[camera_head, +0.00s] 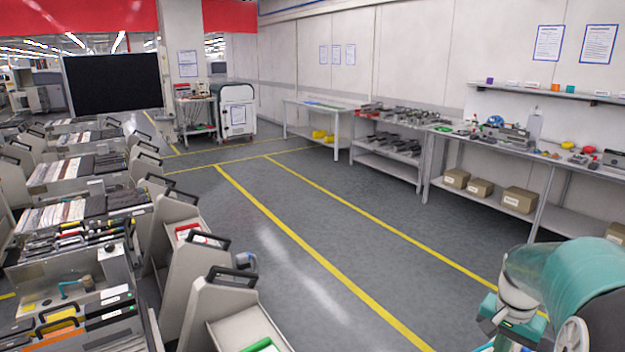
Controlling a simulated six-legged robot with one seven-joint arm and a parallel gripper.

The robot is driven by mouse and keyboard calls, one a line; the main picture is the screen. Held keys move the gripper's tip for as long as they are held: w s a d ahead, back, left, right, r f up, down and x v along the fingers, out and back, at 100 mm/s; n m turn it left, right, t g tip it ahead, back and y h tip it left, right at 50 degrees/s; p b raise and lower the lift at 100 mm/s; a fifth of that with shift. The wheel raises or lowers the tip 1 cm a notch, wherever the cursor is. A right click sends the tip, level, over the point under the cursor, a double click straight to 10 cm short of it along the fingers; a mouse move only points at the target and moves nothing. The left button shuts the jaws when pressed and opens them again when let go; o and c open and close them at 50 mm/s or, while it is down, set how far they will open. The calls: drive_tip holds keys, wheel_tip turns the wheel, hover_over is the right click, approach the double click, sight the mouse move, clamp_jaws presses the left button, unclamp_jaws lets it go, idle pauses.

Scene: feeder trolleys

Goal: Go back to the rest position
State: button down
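Teal and white parts of my own arm fill the bottom right corner, over the floor beside the benches. They are cut off by the frame edges. No gripper fingers can be made out, and nothing held is visible. The feeder trolleys (225,300) stand in a row along the left side, with grey side panels and black handles. Feeders and trays lie in their tops.
Open grey floor (270,240) with yellow lines runs down the middle. Shelved benches (390,165) line the right wall, with cardboard boxes (519,200) on a lower shelf. A black screen (113,83) and a white cabinet (236,112) stand at the back.

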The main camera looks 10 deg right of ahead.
drive_tip(key=s+a+r+n+t, duration=0.1)
drive_tip(key=a+r+n, duration=0.3)
drive_tip(key=a, duration=0.7)
drive_tip(key=s+a+r+n+t, duration=0.1)
drive_tip(key=a+r+n+t, duration=0.1)
drive_tip(key=a, duration=0.9)
wheel_tip(320, 180, up, 3)
drive_tip(key=shift+s+a+f+n+t+h, duration=0.15)
drive_tip(key=shift+a+n+t+h, duration=0.2)
drive_tip(key=shift+n, duration=0.55)
drive_tip(key=c, duration=2.2)
unclamp_jaws()
drive_tip(key=s+a+n, duration=0.1)
drive_tip(key=a, duration=0.1)
drive_tip(key=s+a+n+t+y, duration=0.1)
drive_tip(key=s+a, duration=0.1)
drive_tip(key=a, duration=0.1)
drive_tip(key=s+a+n, duration=0.1)
drive_tip(key=a, duration=0.1)
drive_tip(key=shift+s+a+r+n+t+y, duration=0.15)
drive_tip(key=shift+s+r+n+t+y, duration=0.15)
drive_tip(key=shift+s+r+t, duration=0.1)
drive_tip(key=c, duration=1.8)
unclamp_jaws()
drive_tip(key=shift+s+a+f, duration=0.1)
drive_tip(key=shift+s+a, duration=0.05)
drive_tip(key=o, duration=0.7)
